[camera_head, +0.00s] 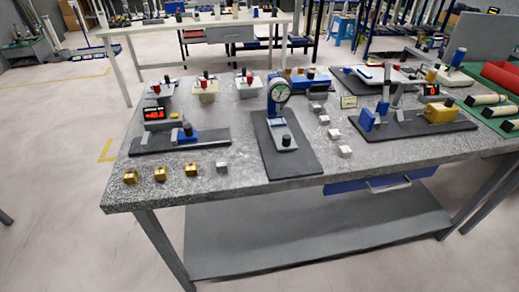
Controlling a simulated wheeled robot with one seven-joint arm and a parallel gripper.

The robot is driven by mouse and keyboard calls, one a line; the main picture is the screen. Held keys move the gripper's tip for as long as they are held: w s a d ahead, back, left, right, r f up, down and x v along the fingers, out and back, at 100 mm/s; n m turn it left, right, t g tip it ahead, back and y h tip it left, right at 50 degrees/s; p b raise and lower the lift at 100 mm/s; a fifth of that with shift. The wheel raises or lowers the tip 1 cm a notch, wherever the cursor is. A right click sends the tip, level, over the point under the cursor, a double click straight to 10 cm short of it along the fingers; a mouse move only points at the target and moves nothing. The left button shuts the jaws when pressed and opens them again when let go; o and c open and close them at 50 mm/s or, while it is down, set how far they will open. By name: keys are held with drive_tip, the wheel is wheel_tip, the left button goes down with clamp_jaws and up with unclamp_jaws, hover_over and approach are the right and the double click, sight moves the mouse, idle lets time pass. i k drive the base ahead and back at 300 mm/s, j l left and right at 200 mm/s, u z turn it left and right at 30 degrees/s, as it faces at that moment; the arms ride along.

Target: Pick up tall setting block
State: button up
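I cannot tell for sure which piece is the tall setting block. Small blocks stand on the grey speckled bench top (250,186). Along its front left edge are a brass block (130,176), a second brass block (160,174) and a third brass block (193,169), with a silver block (222,167) to their right. Several more silver blocks run in a row right of the dial gauge stand, the nearest silver block (345,151) closest to the front. All look small, and their heights are hard to compare. My gripper is not in view.
The dial gauge stand (281,133) stands on a dark mat mid-bench. A gauge with a red display (154,114) is at left, a blue and yellow fixture (439,115) at right. Red bins (499,78) line the right edge. Floor is open at left.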

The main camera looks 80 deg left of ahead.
sight(222, 164)
drive_tip(key=k+u, duration=0.75)
drive_tip(key=u, duration=1.75)
